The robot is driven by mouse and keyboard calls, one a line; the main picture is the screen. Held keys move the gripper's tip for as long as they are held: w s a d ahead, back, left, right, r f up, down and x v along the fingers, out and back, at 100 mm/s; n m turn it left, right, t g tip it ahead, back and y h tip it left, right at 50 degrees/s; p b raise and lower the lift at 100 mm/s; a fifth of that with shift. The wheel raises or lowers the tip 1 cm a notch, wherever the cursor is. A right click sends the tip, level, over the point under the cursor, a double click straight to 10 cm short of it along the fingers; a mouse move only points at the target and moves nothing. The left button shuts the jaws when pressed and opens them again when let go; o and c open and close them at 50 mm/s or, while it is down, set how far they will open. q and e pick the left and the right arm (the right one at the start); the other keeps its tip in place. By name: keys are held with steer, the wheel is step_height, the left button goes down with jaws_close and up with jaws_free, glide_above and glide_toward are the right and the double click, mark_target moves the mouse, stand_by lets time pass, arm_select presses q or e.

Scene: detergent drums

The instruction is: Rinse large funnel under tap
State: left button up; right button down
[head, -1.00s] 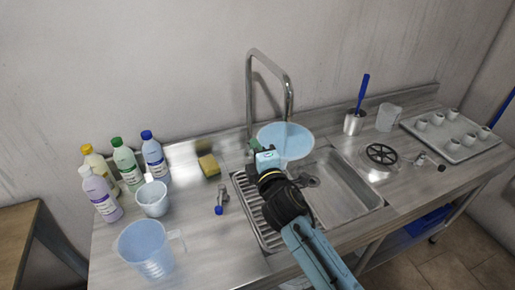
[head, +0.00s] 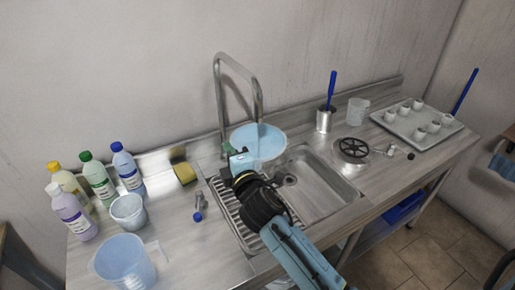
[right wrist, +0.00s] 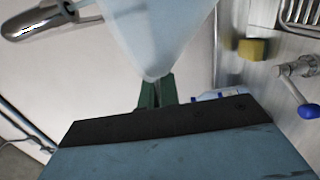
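The large funnel (head: 262,139) is pale blue and sits under the spout of the tall metal tap (head: 258,100), above the sink (head: 325,190). My right gripper (head: 229,148) is at its left side, with green fingers shut on it. In the right wrist view the funnel (right wrist: 158,35) fills the top middle, its lower edge against the fingers (right wrist: 156,92). The spout end (right wrist: 40,20) shows at upper left there. The tap's blue-tipped lever (head: 198,215) stands on the counter to the left. I cannot tell whether water runs. My left gripper is not in view.
A yellow sponge (head: 184,173) lies behind the lever. A steel pot with a blue brush (head: 324,120) and a tray of small cups (head: 417,125) are at the right.

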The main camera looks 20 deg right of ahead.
steer(key=shift+d, duration=0.1)
steer(key=shift+d, duration=0.35)
steer(key=p, duration=0.3)
glide_toward(264, 126)
steer(key=w, duration=0.4)
steer(key=shift+d, duration=0.1)
stand_by(1.9)
